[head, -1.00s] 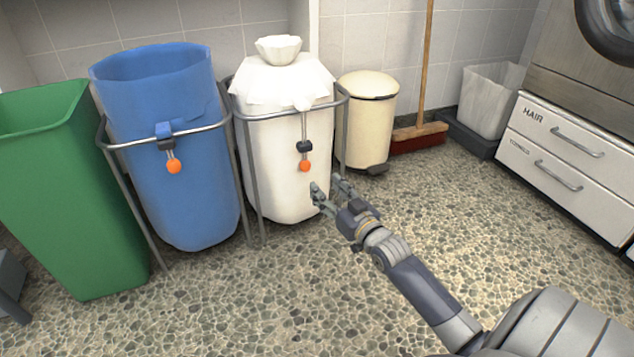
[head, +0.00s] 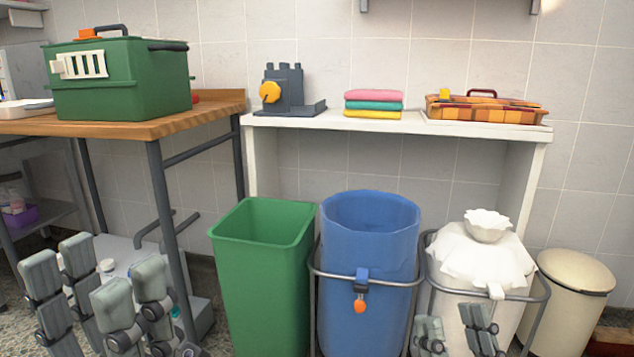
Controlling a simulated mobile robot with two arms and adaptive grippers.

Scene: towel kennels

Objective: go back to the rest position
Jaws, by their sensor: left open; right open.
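My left gripper (head: 96,277) stands at the lower left with its fingers pointing up and spread apart, nothing between them. It is in front of the wooden table's legs. My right gripper (head: 457,326) is at the bottom edge, in front of the white bag bin (head: 520,318). Its fingers are apart and I see nothing held. Only the fingertip parts of both grippers show; the arms behind them are out of frame.
A green bin (head: 262,290), a blue bag bin (head: 372,240) and a cream pedal bin (head: 572,290) stand in a row with the white one. Behind is a white shelf (head: 390,122) with folded towels (head: 373,104). A green carrier (head: 125,85) sits on the wooden table (head: 205,110).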

